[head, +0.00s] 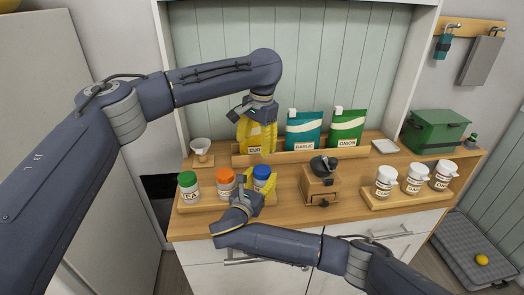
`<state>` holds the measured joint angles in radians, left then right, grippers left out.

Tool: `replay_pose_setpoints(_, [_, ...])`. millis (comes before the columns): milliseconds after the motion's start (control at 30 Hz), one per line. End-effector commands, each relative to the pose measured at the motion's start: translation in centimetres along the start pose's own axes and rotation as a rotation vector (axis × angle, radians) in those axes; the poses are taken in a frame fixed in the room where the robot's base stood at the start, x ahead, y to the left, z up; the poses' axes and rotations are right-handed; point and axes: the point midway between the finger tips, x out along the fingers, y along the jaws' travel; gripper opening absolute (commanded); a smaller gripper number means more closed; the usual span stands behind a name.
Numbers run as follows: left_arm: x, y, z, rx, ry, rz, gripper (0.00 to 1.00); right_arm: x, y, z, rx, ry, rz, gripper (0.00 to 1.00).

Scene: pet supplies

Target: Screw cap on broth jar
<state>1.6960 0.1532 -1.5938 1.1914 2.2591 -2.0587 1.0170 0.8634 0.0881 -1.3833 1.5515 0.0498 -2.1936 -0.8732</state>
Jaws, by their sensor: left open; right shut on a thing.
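A jar with a blue cap (261,172) stands upright at the right end of the front left row. My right gripper (257,189) is shut on this jar from the front, its yellow fingers around the body. The jar's label is mostly hidden, so I cannot read whether it says broth. The blue cap sits on top of the jar; how tight it is cannot be told. My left gripper (258,148) is open and points down, above and behind the blue cap in the picture. It appears empty and apart from the cap.
A green-capped jar (188,187) and an orange-capped jar (226,182) stand left of the held jar. Yellow, teal (304,131) and green (347,127) bags stand behind. A wooden grinder (320,184) is to the right, then white canisters (385,181) and a green box (434,131).

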Motion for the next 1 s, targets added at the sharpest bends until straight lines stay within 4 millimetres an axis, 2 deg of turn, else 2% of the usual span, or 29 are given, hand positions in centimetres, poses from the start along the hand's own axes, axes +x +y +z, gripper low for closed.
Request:
replay_pose_setpoints(467, [0.7,0.5,0.2,-0.810,-0.021,0.034,0.69,0.1,-0.1,0.0,-0.002,-0.001,-0.004,0.00])
replay_pose_setpoints(1000, [1.7,2.1,-0.1,-1.676,-0.093,0.092,0.69,0.1,-0.1,0.0,-0.002,-0.001,-0.004,0.00])
